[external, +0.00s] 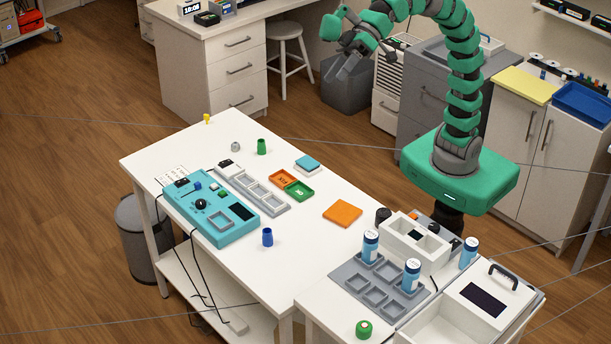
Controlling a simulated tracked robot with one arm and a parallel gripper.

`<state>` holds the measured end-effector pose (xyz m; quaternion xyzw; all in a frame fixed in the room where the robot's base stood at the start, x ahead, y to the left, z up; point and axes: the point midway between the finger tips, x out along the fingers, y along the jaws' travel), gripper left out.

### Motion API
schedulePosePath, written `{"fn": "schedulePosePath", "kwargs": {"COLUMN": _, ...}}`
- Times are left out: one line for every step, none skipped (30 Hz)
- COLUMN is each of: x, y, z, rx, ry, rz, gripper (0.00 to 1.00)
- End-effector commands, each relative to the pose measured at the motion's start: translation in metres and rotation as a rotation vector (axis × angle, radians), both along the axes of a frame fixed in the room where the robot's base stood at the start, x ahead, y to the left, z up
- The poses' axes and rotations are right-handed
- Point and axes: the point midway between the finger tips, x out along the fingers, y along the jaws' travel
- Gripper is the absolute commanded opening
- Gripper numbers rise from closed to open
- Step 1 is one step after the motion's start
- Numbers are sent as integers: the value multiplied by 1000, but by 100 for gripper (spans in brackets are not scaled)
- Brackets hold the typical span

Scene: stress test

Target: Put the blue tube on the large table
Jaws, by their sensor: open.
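A small blue tube (267,237) stands upright on the large white table (310,245), near its front edge and just right of the teal device. My gripper (343,62) is at the top of the external view, raised well above and behind the table, far from the blue tube. Its fingers are spread apart with nothing visible between them. The table around the tube is bare on its right side.
The teal device (208,212) and a grey slotted tray (262,190) lie left of the middle. A green tube (262,147), an orange pad (342,213) and small orange and green trays share the table. Blue-labelled bottles (370,246) stand on the adjoining right-hand table.

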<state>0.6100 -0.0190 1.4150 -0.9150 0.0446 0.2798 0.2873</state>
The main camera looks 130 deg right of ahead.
Motion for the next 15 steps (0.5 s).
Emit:
{"fn": "schedulePosePath", "kwargs": {"x": -15, "y": 3, "z": 12, "rx": -48, "ry": -39, "rz": 24, "gripper": 50}}
{"fn": "schedulePosePath", "kwargs": {"x": -23, "y": 5, "z": 20, "rx": -80, "ry": -65, "rz": 37, "gripper": 50}}
{"fn": "schedulePosePath", "kwargs": {"x": -33, "y": 7, "z": 27, "rx": -123, "ry": -91, "rz": 55, "gripper": 50}}
{"fn": "schedulePosePath", "kwargs": {"x": -41, "y": 9, "z": 32, "rx": -155, "ry": -112, "rz": 69, "gripper": 50}}
{"fn": "schedulePosePath", "kwargs": {"x": -49, "y": 10, "z": 38, "rx": -188, "ry": -137, "rz": 80, "gripper": 50}}
{"fn": "schedulePosePath", "kwargs": {"x": -59, "y": 12, "z": 46, "rx": -234, "ry": -167, "rz": 94, "gripper": 50}}
{"fn": "schedulePosePath", "kwargs": {"x": -67, "y": 13, "z": 50, "rx": -267, "ry": -187, "rz": 104, "gripper": 50}}
{"fn": "schedulePosePath", "kwargs": {"x": -76, "y": 14, "z": 55, "rx": -300, "ry": -206, "rz": 113, "gripper": 50}}
{"fn": "schedulePosePath", "kwargs": {"x": -85, "y": 16, "z": 60, "rx": -342, "ry": -232, "rz": 123, "gripper": 50}}
{"fn": "schedulePosePath", "kwargs": {"x": -92, "y": 16, "z": 65, "rx": -373, "ry": -251, "rz": 130, "gripper": 50}}
{"fn": "schedulePosePath", "kwargs": {"x": -99, "y": 17, "z": 69, "rx": -402, "ry": -268, "rz": 134, "gripper": 50}}
{"fn": "schedulePosePath", "kwargs": {"x": -108, "y": 18, "z": 72, "rx": -439, "ry": -286, "rz": 141, "gripper": 50}}
{"fn": "schedulePosePath", "kwargs": {"x": -113, "y": 18, "z": 74, "rx": -463, "ry": -298, "rz": 145, "gripper": 50}}
{"fn": "schedulePosePath", "kwargs": {"x": -117, "y": 18, "z": 76, "rx": -486, "ry": -309, "rz": 148, "gripper": 50}}
{"fn": "schedulePosePath", "kwargs": {"x": -123, "y": 18, "z": 79, "rx": -511, "ry": -324, "rz": 151, "gripper": 50}}
